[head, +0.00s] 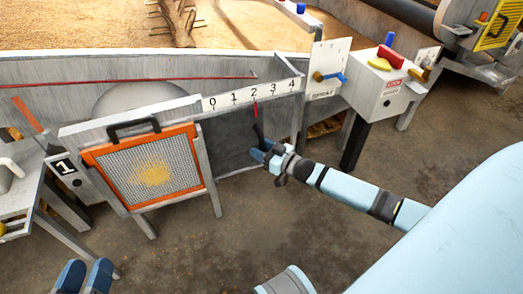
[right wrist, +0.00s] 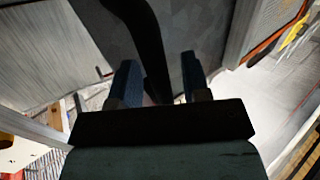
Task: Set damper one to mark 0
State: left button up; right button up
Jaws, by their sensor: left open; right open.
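A white scale strip (head: 222,101) with marks 0 to 4 runs along the trough's front. A red pointer (head: 254,109) stands under mark 2. Below it hangs a black damper lever (head: 258,132). My right gripper (head: 261,151) is at the lever's lower end. In the right wrist view the black lever (right wrist: 146,45) passes between the two blue fingers of my open right gripper (right wrist: 158,80), with gaps beside it. Whether a finger touches it I cannot tell. My left gripper (head: 84,274) is open and empty at the bottom left.
An orange-framed mesh screen (head: 190,165) with a black handle stands left of the lever. A number 1 plate (head: 64,168) is further left. A white control box (head: 385,85) with coloured knobs and a SPRAY panel (head: 323,70) are to the right. The floor in front is clear.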

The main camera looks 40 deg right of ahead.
grip_shut()
jog(key=shift+a, duration=0.25)
jog(key=p, duration=0.4)
send_near(211, 158)
jog(key=w+a+r, duration=0.1)
jog(key=w+r, duration=0.2)
jog(key=r, duration=0.1)
pick_arm(q)
jog(key=shift+n+t, duration=0.5)
jog(key=shift+t, duration=0.3)
jog(key=r, duration=0.4)
jog(key=shift+s+r, duration=0.2)
jog(key=shift+r, duration=0.2)
pick_arm(e)
jog(key=shift+w+a+f, duration=0.1)
jog(key=shift+a+f, duration=0.05)
jog(key=shift+a, duration=0.15)
grip_release()
jog(key=shift+a, duration=0.15)
pick_arm(q)
jog(key=shift+a, duration=0.1)
pick_arm(e)
jog(key=shift+w, duration=0.1)
